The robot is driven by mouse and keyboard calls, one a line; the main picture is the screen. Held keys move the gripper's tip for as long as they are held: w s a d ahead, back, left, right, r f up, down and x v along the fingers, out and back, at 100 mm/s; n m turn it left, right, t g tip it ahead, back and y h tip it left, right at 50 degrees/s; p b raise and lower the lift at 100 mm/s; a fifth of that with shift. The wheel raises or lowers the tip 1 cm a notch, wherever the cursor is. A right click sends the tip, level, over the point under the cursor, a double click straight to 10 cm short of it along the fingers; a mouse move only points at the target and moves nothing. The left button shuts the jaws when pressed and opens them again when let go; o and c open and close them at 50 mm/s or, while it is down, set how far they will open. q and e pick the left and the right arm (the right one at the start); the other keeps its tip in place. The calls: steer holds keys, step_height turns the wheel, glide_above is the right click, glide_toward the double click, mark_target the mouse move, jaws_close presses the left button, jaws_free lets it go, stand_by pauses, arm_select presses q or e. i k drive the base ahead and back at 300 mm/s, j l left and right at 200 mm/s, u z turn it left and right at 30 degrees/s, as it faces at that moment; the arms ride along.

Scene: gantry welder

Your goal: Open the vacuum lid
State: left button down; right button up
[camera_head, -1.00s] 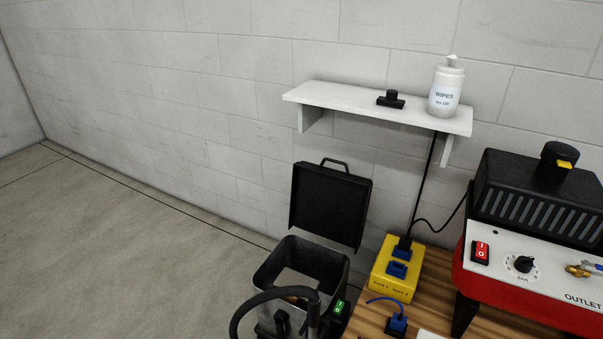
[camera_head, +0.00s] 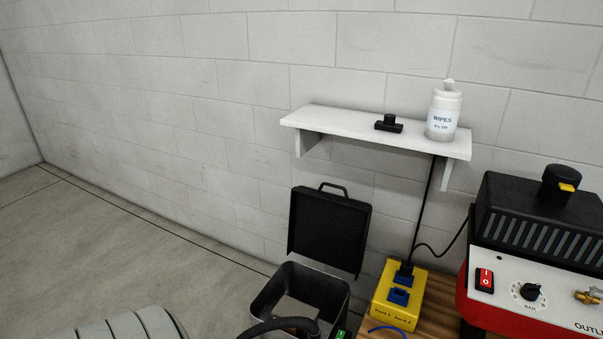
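The vacuum's black lid (camera_head: 329,231) stands upright at the back of the vacuum bin (camera_head: 341,303), with its handle on top. The bin below it is open and its inside shows. A black hose curves over the front of the bin, cut off by the bottom edge. Neither of my grippers shows in the head view. A grey ribbed rounded part at the bottom left looks like one of my arms.
A yellow socket box (camera_head: 397,295) sits on the wooden bench (camera_head: 437,306), right of the bin. A red and black machine (camera_head: 535,255) stands further right. A white shelf (camera_head: 360,132) above holds a wipes bottle (camera_head: 443,113) and a small black object (camera_head: 389,124). Floor at left is clear.

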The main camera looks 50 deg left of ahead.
mark_target(328, 229)
steer(key=i+j, duration=0.1)
steer(key=j, duration=2.7)
steer(key=i+z, duration=0.05)
steer(key=i, duration=0.05)
